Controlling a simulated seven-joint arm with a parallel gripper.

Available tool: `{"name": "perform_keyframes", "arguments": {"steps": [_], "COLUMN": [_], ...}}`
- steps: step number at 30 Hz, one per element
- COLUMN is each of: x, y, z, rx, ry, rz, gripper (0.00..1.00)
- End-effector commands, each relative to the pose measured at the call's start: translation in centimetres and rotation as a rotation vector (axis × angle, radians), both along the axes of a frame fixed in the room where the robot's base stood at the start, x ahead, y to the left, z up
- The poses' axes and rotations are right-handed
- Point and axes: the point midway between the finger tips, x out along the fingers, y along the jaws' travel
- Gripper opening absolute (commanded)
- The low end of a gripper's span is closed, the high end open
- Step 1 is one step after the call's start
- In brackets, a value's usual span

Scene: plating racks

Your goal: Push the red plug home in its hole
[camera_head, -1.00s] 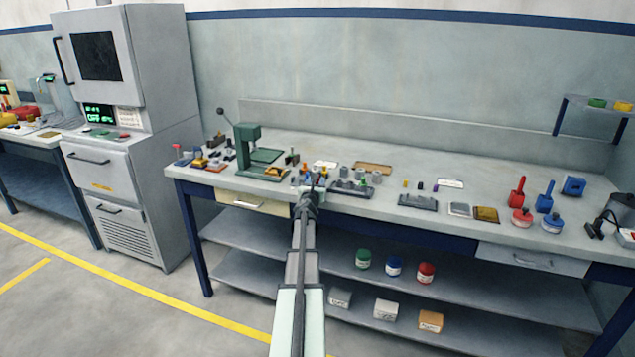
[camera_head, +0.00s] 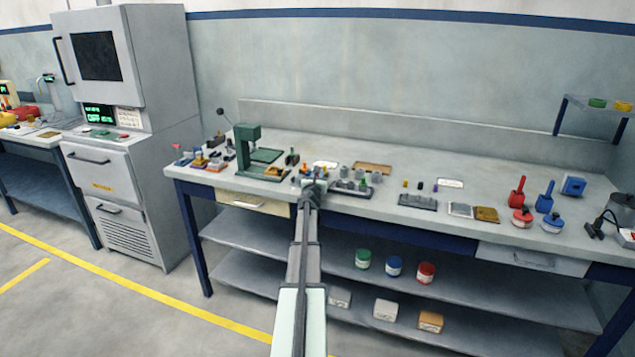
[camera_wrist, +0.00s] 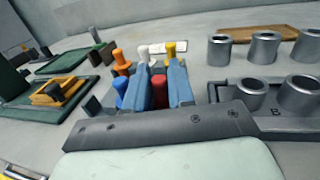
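My gripper (camera_wrist: 158,66) shows in the wrist view as two blue-grey fingers standing apart, with a gap between their tips. The red plug (camera_wrist: 159,91) shows in the gap, lower than the tips; its lower end is hidden behind my gripper's dark mount. I see no clear contact between plug and fingers. Its hole is hidden, so I cannot tell how deep it sits. A blue plug (camera_wrist: 120,92) is left of the fingers; orange (camera_wrist: 117,56), white (camera_wrist: 143,53) and yellow (camera_wrist: 170,49) plugs show beyond. In the head view, my gripper (camera_head: 315,181) covers this spot.
A grey block with metal cups (camera_wrist: 250,92) is close on the right, with more cups (camera_wrist: 264,47) behind. A yellow block on a green plate (camera_wrist: 58,92) is at left. The green press (camera_head: 247,150) stands left of my gripper on the bench.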

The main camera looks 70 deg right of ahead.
Motion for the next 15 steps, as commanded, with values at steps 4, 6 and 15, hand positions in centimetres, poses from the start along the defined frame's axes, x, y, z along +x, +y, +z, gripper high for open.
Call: {"name": "perform_keyframes", "arguments": {"steps": [4, 6, 15], "x": [0.0, 0.01, 0.01], "y": [0.0, 0.0, 0.01], "z": [0.0, 0.0, 0.01], "rx": [0.0, 0.0, 0.0], "ry": [0.0, 0.0, 0.0], "rz": [0.0, 0.0, 0.0], "gripper": [0.08, 0.02, 0.0]}}
